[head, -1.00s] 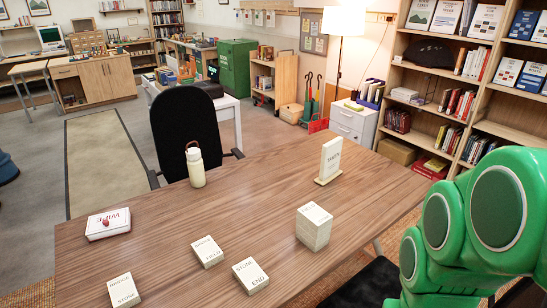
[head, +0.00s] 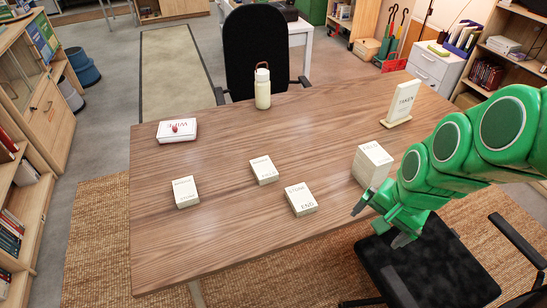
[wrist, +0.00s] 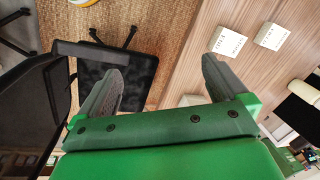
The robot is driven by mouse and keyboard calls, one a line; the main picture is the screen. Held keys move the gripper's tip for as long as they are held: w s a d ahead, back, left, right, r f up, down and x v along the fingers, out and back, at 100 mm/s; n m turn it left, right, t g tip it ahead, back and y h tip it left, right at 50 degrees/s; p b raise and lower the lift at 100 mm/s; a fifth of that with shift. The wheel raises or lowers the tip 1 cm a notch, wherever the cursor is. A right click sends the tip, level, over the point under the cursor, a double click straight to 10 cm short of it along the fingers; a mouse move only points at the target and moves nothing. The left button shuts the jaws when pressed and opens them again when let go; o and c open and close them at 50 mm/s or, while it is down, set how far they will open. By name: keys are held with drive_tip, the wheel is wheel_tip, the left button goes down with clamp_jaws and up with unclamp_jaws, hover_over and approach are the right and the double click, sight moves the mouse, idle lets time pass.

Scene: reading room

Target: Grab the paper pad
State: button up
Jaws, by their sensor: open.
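Several white blocks printed with dark words lie on the wooden table in the head view; I cannot tell for sure which is the paper pad. One is at the left (head: 185,192), one in the middle (head: 263,170), and one marked END (head: 301,199) is nearer the front edge. A taller white block (head: 372,165) stands at the right. My gripper (head: 380,226) is open and empty, beyond the table's front right edge, close below the taller block. In the wrist view, two of the white blocks (wrist: 229,41) show to the right of the open fingers.
The table (head: 230,220) also holds a cream bottle (head: 263,88), a white box marked WIPE (head: 177,131) and an upright TAKEN sign (head: 401,101). A black chair (head: 428,265) stands at the front right, another (head: 258,50) behind the table. The table's left front is clear.

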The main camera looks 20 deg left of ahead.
drive_tip(key=w+a+f+m+t+y, duration=0.25)
drive_tip(key=w+a+f+m, duration=0.3)
drive_tip(key=a, duration=0.45)
drive_tip(key=w+a+f+m+t+y, duration=0.1)
drive_tip(key=w+a+f+m+y, duration=0.2)
drive_tip(key=w+a+f+m, duration=0.5)
drive_tip(key=w+a+f+m+t+y, duration=0.2)
drive_tip(key=w+a+m+y, duration=0.1)
drive_tip(key=a, duration=0.9)
drive_tip(key=m+t, duration=0.2)
drive_tip(key=m, duration=0.4)
approach(266, 171)
drive_tip(key=shift+w+a, duration=0.7)
drive_tip(key=shift+a, duration=0.3)
drive_tip(key=shift+w+f+m+t+h, duration=0.25)
drive_tip(key=shift+f+m+t, duration=0.1)
drive_tip(key=shift+f, duration=0.05)
drive_tip(key=shift+x, duration=1.35)
drive_tip(key=shift+s+f+x, duration=0.1)
drive_tip(key=shift+s+x, duration=0.05)
drive_tip(key=shift+x, duration=0.75)
drive_tip(key=shift+s+f+x, duration=0.1)
drive_tip(key=shift+x, duration=1.6)
drive_tip(key=shift+s+a, duration=0.1)
